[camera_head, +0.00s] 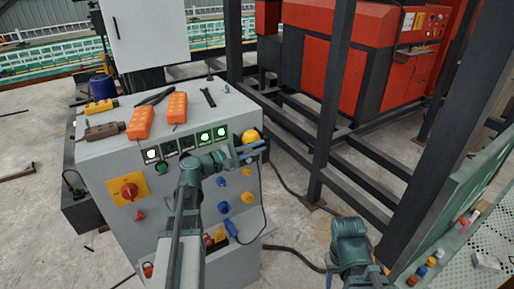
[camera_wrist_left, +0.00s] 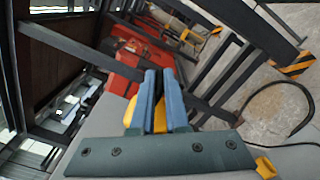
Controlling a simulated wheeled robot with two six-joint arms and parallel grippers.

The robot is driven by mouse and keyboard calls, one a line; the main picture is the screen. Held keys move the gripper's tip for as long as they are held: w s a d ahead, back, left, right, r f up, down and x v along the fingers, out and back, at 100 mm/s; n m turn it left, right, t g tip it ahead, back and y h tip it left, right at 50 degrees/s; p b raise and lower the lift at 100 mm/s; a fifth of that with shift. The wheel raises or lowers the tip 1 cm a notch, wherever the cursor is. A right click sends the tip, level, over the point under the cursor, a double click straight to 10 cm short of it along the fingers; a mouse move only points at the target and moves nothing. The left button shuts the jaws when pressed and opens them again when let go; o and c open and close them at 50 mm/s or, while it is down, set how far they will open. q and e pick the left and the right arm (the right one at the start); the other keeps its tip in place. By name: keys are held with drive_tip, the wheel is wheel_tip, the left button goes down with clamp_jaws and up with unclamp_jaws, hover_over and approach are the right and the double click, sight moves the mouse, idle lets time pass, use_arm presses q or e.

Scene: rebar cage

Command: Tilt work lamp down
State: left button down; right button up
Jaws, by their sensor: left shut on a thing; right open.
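The work lamp appears to be the rounded yellow thing (camera_head: 250,136) at the right upper edge of the grey control cabinet. My left gripper (camera_head: 250,149) is at it, its blue fingers just below and in front of the yellow dome. In the left wrist view, the fingers (camera_wrist_left: 159,100) are nearly together, with a yellow part (camera_wrist_left: 160,116) between them and more yellow at their left side. The lamp's front face and mount are mostly hidden, so its tilt cannot be told. My right arm shows at the lower right; its fingertips are not seen.
The grey cabinet (camera_head: 225,105) carries orange boxes (camera_head: 141,123), yellow tools and lit green buttons (camera_head: 204,138). Dark steel posts (camera_head: 333,100) stand right of it, before a red machine (camera_head: 392,65). Cables (camera_head: 290,185) run over the floor. A green panel (camera_head: 455,215) is at right.

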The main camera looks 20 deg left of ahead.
use_arm(q)
drive_tip(key=c, duration=0.9)
unclamp_jaws()
drive_tip(key=shift+s, duration=0.1)
drive_tip(key=v, duration=1.3)
drive_tip(key=shift+s+a, duration=0.25)
drive_tip(key=shift+a, duration=0.05)
